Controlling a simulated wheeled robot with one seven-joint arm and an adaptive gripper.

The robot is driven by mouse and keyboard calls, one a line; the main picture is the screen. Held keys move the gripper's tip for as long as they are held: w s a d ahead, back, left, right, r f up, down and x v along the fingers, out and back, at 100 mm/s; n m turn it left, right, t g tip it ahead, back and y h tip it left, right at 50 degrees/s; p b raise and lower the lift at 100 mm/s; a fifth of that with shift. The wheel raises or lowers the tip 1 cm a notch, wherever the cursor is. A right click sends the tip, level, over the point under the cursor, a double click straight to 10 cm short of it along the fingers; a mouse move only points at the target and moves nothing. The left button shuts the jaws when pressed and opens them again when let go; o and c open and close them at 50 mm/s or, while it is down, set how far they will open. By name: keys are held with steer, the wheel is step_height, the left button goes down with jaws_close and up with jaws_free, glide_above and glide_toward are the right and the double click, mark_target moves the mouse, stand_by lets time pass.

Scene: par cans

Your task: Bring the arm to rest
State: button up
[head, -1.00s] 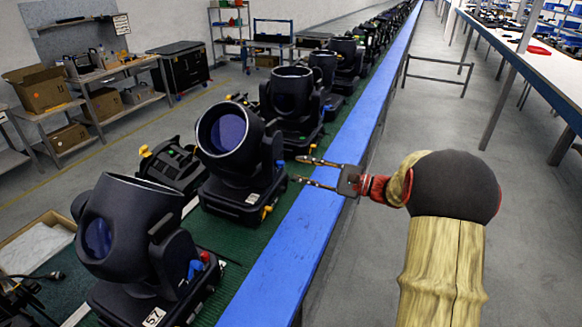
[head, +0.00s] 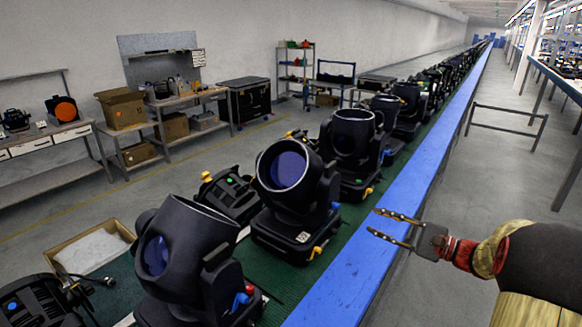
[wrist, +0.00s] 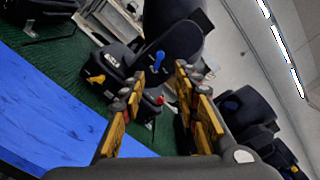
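My gripper (head: 392,228) is at the lower right of the head view, above the blue rail along the belt's edge. Its two fingers are apart with nothing between them, and they point left toward the black par cans. The nearest par can (head: 188,250) and the one behind it (head: 291,190) stand on the green belt, clear of the fingers. In the wrist view my gripper (wrist: 158,88) also shows open, with a par can that has a blue knob (wrist: 158,60) beyond the fingertips.
The blue rail (head: 415,210) runs along the belt's right side. A long row of par cans recedes on the belt. A grey metal barrier (head: 505,112) stands on the right. Workbenches (head: 150,125) and a black case (head: 245,100) line the left wall. The floor right of the rail is largely open.

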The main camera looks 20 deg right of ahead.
steer(key=s+a+f+g+h, duration=0.1)
steer(key=s+a+f+g, duration=0.25)
steer(key=f, duration=0.55)
steer(key=s+a+f+n+g+h, duration=0.1)
steer(key=s+a+f+n+g, duration=0.15)
steer(key=s, duration=0.25)
steer(key=s+a+f+n+g+h, duration=0.1)
steer(key=s+a+n+g+h, duration=0.1)
steer(key=s+a+g, duration=0.25)
steer(key=s+a+r+n+g+h, duration=0.25)
steer(key=s+a+n+h, duration=0.3)
steer(key=s+n, duration=0.4)
steer(key=s+a+r+n+t+h, duration=0.1)
steer(key=s+a+r+n+t, duration=0.3)
steer(key=a+r, duration=0.4)
steer(key=shift+s+r+n, duration=0.25)
steer(key=shift+r+n, duration=0.05)
steer(key=shift+r, duration=0.2)
steer(key=shift+h, duration=0.25)
